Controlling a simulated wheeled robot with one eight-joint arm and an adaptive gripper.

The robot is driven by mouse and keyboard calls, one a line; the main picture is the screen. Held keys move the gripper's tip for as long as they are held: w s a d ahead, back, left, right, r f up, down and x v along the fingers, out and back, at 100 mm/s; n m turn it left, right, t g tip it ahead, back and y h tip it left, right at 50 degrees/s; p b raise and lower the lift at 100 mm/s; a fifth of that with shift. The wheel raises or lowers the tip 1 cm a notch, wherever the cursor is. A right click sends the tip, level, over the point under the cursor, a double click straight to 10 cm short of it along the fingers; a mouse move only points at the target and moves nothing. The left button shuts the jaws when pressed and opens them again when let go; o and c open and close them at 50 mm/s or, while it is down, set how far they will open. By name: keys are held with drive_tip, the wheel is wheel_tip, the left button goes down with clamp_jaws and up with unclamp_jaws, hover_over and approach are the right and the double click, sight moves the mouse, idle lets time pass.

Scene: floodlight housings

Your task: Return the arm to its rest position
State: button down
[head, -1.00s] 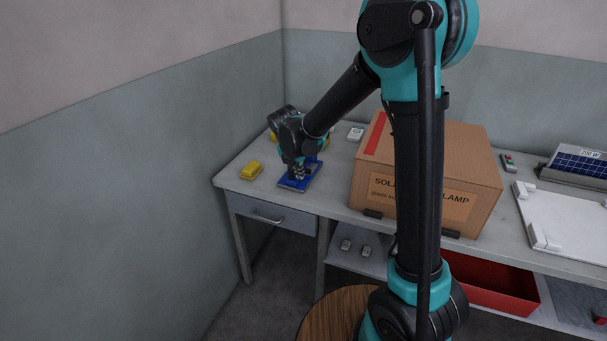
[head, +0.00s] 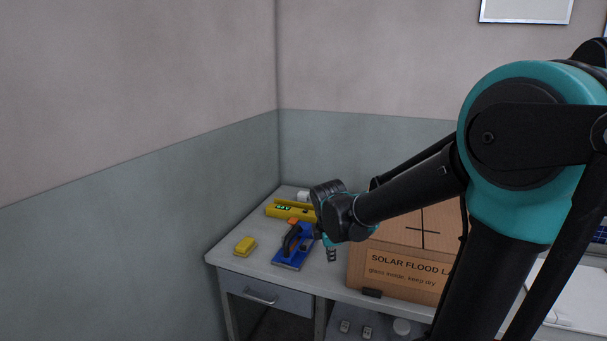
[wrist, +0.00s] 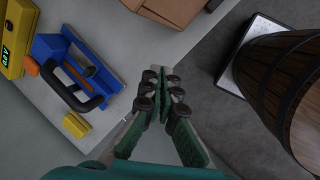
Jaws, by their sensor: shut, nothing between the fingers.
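My gripper (head: 331,255) is shut and empty. In the head view it hangs over the workbench, between a blue tool with a black handle (head: 293,245) and the cardboard box, apart from the blue tool. In the wrist view my gripper (wrist: 162,90) points down with its fingers together. The blue tool (wrist: 72,70) lies to its left there. My arm reaches in from the right of the head view, raised over the box.
The workbench (head: 240,268) carries a yellow block (head: 244,246), a yellow device with a green display (head: 290,211) and a cardboard box (head: 405,272) marked as a solar flood lamp.

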drive_tip(key=s+d+f+m, duration=0.3)
drive_tip(key=s+d+m, duration=0.2)
drive_tip(key=s+m, duration=0.2)
drive_tip(key=s+d+f+m+y, duration=0.1)
drive_tip(key=s+d+f+m, duration=0.3)
drive_tip(key=m, duration=0.8)
drive_tip(key=s+d, duration=0.2)
drive_tip(key=s, duration=0.2)
drive_tip(key=shift+s+d+f+m+t, duration=0.15)
drive_tip(key=shift+f+m+t, duration=0.05)
drive_tip(key=shift+m+t, duration=0.1)
